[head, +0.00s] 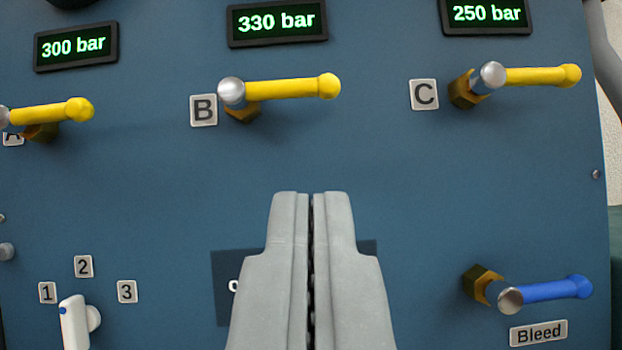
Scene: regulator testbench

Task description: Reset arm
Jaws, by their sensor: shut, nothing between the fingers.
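My gripper (312,196) is shut and empty, with its two grey fingers pressed together at the lower middle of the head view. It is in front of the blue panel (400,180), below valve B and left of the Bleed valve; I cannot tell whether it touches the panel. Its fingers hide most of a dark label (229,300) on the panel.
Yellow handles A (55,113), B (290,88) and C (540,76) point right. Displays read 300 bar (76,47), 330 bar (277,23) and 250 bar (485,14). The blue Bleed handle (550,290) points right. A white selector knob (75,322) stands lower left.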

